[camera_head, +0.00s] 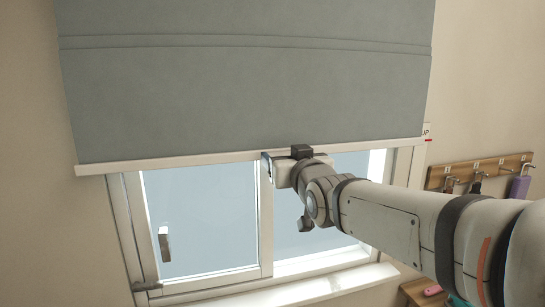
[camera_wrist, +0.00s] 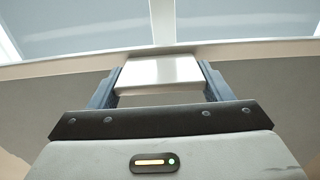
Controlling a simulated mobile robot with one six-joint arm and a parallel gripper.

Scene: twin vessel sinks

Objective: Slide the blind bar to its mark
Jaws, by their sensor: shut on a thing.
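The blind bar (camera_head: 150,163) is a long pale strip along the lower edge of a grey roller blind (camera_head: 240,85), hanging across the upper part of a window. My gripper (camera_head: 268,168) is at the middle of the bar in the head view. In the wrist view my gripper (camera_wrist: 160,75) has its two blue-grey fingers on either side of a pale block (camera_wrist: 160,70) at the bar (camera_wrist: 70,66), and it is shut on this.
The window (camera_head: 205,215) below the bar has a white frame and a handle-like piece (camera_head: 164,244) at left. A wooden hook rack (camera_head: 480,170) with hanging items is on the right wall. A wooden surface with small coloured items (camera_head: 432,290) is at lower right.

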